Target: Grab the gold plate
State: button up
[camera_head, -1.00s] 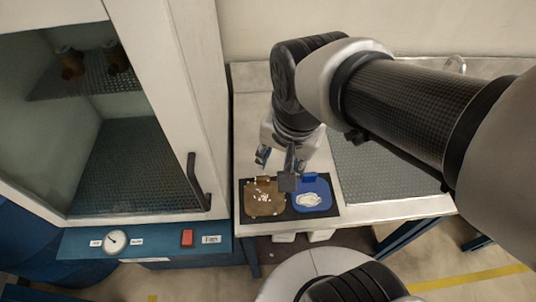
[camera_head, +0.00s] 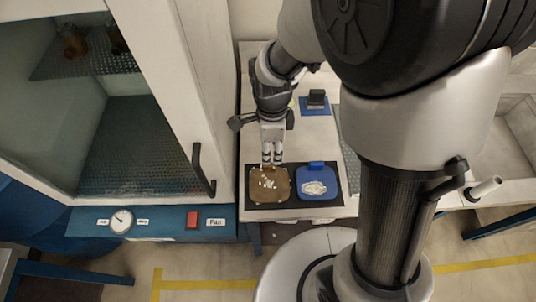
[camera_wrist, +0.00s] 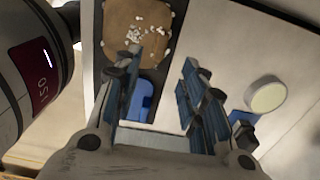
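The gold plate (camera_head: 281,193) is a brown-gold dish with white pieces on it. It lies on the left half of a black mat (camera_head: 292,205). My gripper (camera_head: 271,162) points down at the plate's far edge in the head view; I cannot tell whether it touches. In the wrist view the gold plate (camera_wrist: 118,22) is at the upper left, beyond the left finger. My gripper (camera_wrist: 163,65) is open there, with a clear gap between its fingers and nothing held.
A blue plate (camera_head: 330,175) with a white heap lies right of the gold plate. A black block (camera_head: 316,98) sits on a blue pad farther back. The cabinet (camera_head: 185,100) with its door handle (camera_head: 203,170) stands close on the left.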

aim_at(269, 182)
notch_tip(269, 182, down, 4)
jog(key=shift+f+b, duration=0.2)
jog(key=shift+b, duration=0.35)
jog(key=f, duration=0.1)
jog(key=f+b, duration=0.1)
jog(key=f, duration=0.1)
jog(key=f+b, duration=0.1)
jog(key=f, duration=0.1)
jog(key=shift+a+f, duration=0.15)
jog(key=shift+a, duration=0.2)
jog(key=shift+c, duration=0.5)
grip_shut()
